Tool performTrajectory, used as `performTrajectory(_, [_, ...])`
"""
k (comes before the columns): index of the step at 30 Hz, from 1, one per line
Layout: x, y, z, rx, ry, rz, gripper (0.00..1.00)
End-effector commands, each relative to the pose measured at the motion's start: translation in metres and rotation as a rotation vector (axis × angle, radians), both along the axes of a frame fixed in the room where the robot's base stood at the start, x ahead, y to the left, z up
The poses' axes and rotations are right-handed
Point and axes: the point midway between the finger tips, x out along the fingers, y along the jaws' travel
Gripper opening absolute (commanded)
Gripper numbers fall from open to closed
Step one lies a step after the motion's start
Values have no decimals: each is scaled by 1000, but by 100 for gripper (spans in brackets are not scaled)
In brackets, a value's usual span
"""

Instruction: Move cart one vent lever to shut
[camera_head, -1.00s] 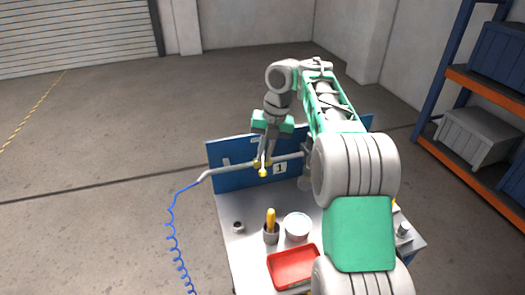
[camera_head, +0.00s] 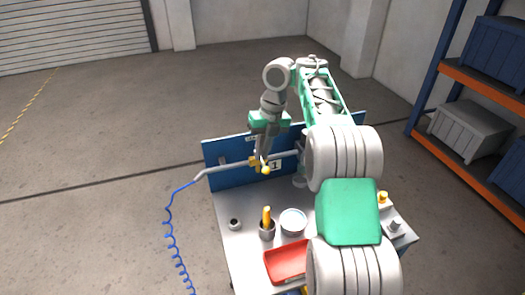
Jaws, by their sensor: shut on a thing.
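The cart (camera_head: 236,262) has a blue back panel (camera_head: 222,152) with a number 1 plate (camera_head: 275,165), partly covered by my gripper. A grey pipe (camera_head: 222,170) runs across the panel. The yellow vent lever (camera_head: 266,170) is at the pipe near the plate, its round knob toward me. My gripper (camera_head: 264,160) comes down from above and is shut on the lever. The fingers hide most of the lever's arm, so its exact angle is hard to tell.
A blue coiled hose (camera_head: 168,232) hangs from the pipe's left end. On the cart top are a red tray (camera_head: 286,264), a cup with a yellow handle (camera_head: 267,229), a white round dish (camera_head: 293,221) and a small dark ring (camera_head: 234,224). Shelving (camera_head: 455,75) stands at right.

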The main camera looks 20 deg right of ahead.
Motion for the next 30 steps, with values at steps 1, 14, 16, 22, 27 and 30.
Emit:
performTrajectory(1, [0,0,0,-1,1,1,0])
performTrajectory(14, [0,0,0,0,0,0,32])
performTrajectory(16, [0,0,0,0,0,0,32])
performTrajectory(22, [1,-4,27,-1,-1,-2,32])
performTrajectory(27, [1,-10,61,0,-1,-2,32])
performTrajectory(30, [1,-13,73,0,1,0,32])
